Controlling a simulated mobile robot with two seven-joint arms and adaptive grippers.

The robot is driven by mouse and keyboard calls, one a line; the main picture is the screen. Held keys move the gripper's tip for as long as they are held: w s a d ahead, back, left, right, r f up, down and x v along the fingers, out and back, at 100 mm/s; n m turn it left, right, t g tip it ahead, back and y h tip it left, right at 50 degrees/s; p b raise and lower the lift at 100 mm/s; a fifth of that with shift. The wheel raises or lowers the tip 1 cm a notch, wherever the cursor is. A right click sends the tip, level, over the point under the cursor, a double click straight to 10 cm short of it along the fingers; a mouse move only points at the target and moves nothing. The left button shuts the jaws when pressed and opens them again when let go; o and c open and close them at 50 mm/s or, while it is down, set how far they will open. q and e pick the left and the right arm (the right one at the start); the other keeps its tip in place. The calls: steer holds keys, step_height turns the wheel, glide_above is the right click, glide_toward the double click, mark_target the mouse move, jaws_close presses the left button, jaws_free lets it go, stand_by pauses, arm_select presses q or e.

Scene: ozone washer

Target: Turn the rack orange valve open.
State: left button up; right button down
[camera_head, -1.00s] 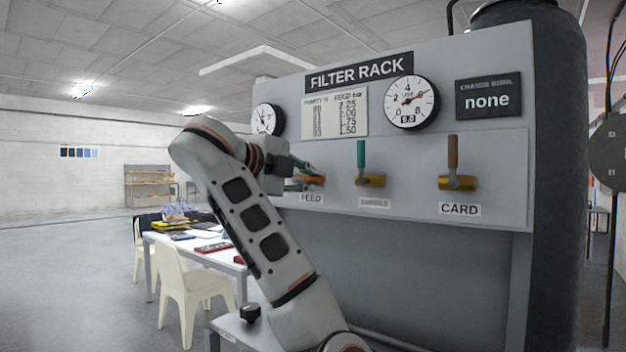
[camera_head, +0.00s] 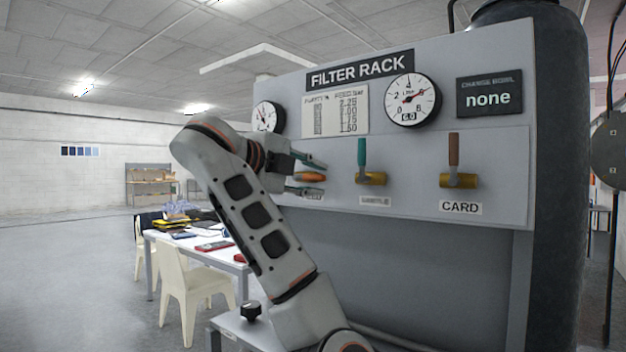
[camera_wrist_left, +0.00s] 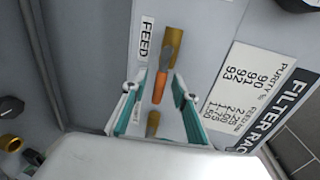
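The orange valve handle (camera_head: 311,177) sits at the left of the rack's valve row, over the FEED label. It lies level, along its brass body. In the left wrist view the orange handle (camera_wrist_left: 159,87) lies along the brass body, which shows at both ends. My left gripper (camera_head: 322,179) is at this valve with its teal fingers spread, one above and one below the handle. In the left wrist view the open fingers (camera_wrist_left: 155,83) stand on either side of the handle, with gaps visible. My right gripper is not in view.
A green-handled valve (camera_head: 362,156) and a brown-handled valve (camera_head: 454,152) stand upright to the right on the same panel. Gauges (camera_head: 412,100) and a FILTER RACK sign (camera_head: 360,69) are above. A table (camera_head: 190,240) with chairs is at left; the floor there is open.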

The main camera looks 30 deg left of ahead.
arm_select(q)
step_height(320, 180, up, 10)
steer(key=shift+f, duration=0.1)
steer(key=shift+o, duration=0.2)
